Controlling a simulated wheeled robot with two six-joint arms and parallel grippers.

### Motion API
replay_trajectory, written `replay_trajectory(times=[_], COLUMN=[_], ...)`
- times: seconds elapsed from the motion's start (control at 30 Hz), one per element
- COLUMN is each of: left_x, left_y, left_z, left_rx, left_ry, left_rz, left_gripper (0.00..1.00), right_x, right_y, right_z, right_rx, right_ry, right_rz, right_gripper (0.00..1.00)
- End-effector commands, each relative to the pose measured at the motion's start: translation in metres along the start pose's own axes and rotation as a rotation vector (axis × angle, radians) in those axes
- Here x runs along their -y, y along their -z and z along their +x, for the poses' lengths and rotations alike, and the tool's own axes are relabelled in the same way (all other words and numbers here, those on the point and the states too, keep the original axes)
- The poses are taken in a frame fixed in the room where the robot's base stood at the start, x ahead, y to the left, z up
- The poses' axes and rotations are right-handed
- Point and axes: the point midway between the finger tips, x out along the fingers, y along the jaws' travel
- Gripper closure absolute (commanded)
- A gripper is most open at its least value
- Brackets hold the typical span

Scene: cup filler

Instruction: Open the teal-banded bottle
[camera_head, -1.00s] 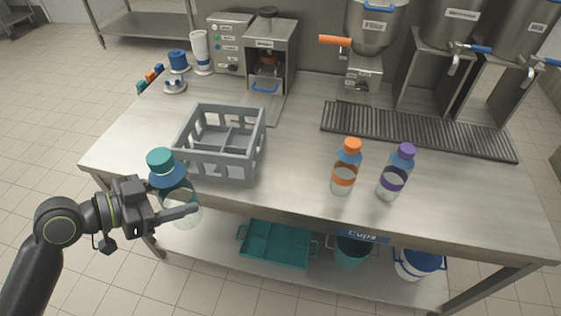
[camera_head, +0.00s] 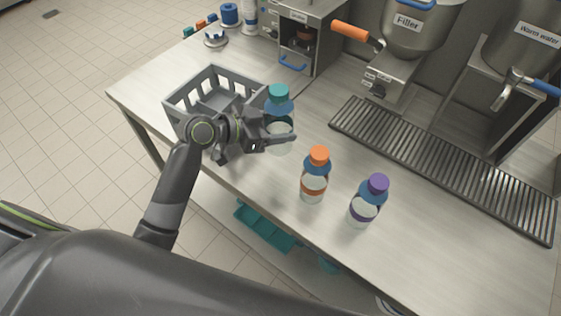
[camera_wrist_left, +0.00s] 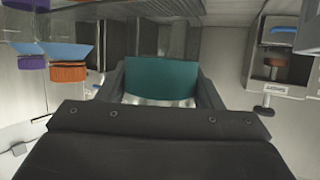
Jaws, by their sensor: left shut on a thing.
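The teal-banded bottle (camera_head: 279,107) has a teal cap and blue shoulder and is upright beside the right side of the grey crate in the head view. My left gripper (camera_head: 278,136) is shut around its lower body, hiding part of it. I cannot tell whether its base touches the table. In the left wrist view a teal surface of the bottle (camera_wrist_left: 148,80) fills the space between the fingers. The cap is on the bottle. My right gripper is not in view.
An orange-capped bottle (camera_head: 315,180) and a purple-capped bottle (camera_head: 368,203) stand to the right of the gripper. The grey crate (camera_head: 190,88) is close on the left. A drain grate (camera_head: 440,165), a filler (camera_head: 408,45) and a small capping-like machine (camera_head: 300,50) line the back.

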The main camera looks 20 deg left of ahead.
Motion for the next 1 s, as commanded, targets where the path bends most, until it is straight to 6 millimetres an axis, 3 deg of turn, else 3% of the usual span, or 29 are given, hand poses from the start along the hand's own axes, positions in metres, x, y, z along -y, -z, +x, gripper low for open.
replay_trajectory(times=[0.17,0.6,1.0], left_x=[-0.001,-0.001,-0.001], left_y=[-0.030,-0.080,-0.089], left_z=[0.013,0.034,0.037], left_rx=[0.005,0.003,0.001], left_ry=[-0.002,-0.001,0.000], left_rz=[-0.010,-0.007,-0.003], left_gripper=[1.00,1.00,1.00], right_x=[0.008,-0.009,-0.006], right_y=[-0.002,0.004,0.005], right_z=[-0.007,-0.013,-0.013], right_rx=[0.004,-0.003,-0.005], right_ry=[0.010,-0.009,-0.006], right_rz=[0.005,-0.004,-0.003], right_gripper=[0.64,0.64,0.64])
